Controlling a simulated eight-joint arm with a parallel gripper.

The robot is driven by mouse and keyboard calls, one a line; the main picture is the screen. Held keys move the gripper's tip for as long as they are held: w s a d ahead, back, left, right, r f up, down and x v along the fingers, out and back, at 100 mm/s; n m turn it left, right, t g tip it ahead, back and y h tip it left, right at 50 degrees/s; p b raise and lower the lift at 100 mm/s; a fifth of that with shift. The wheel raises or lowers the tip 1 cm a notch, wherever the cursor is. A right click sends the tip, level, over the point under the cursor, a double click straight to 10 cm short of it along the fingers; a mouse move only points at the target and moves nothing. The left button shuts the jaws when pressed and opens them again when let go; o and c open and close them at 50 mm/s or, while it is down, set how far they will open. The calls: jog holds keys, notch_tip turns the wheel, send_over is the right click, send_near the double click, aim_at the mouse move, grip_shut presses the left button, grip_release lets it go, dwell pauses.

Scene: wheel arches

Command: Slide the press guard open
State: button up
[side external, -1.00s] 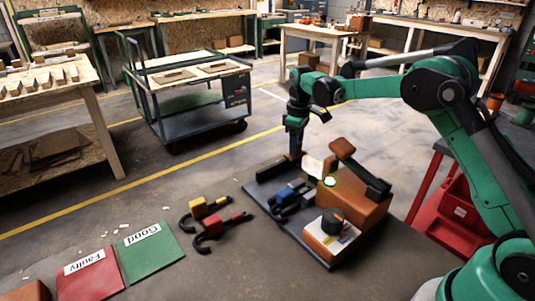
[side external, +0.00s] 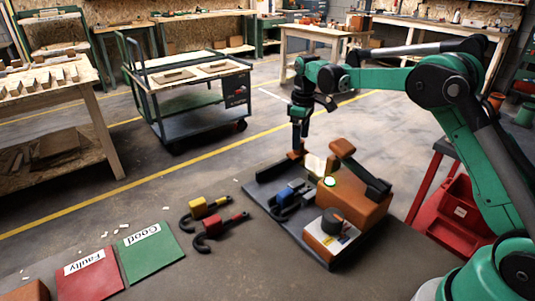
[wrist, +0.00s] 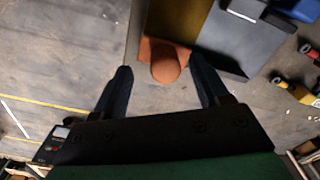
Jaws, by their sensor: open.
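The press (side external: 352,200) is an orange-brown block with a black lever arm, standing on a dark base plate (side external: 300,238). A pale, see-through-looking panel (side external: 316,163), apparently the guard, stands at its far side. An orange handle (side external: 295,155) with a rounded knob is beside the panel, at the end of a dark rail. My gripper (side external: 299,149) is at the handle, pointing down. In the wrist view the knob (wrist: 166,68) lies ahead of my gripper (wrist: 162,75), between its spread fingers, with gaps on both sides. The gripper is open and holds nothing.
A blue part (side external: 287,195) lies on the base plate near the press. Yellow (side external: 204,207) and red (side external: 220,227) hooked parts lie left of the plate. Green "Good" (side external: 148,250) and red "Faulty" (side external: 90,274) mats are farther left. A red stand (side external: 455,205) is at right.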

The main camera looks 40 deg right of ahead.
jog(key=shift+r, duration=1.8)
jog(key=shift+r, duration=0.1)
jog(key=s+a+r+m+t, duration=0.5)
jog(key=s+a, duration=0.3)
jog(key=s, duration=0.4)
jog(key=s+a+f+t, duration=0.2)
jog(key=s, duration=0.4)
jog(key=shift+s+a+f, duration=0.15)
jog(key=shift+a, duration=0.1)
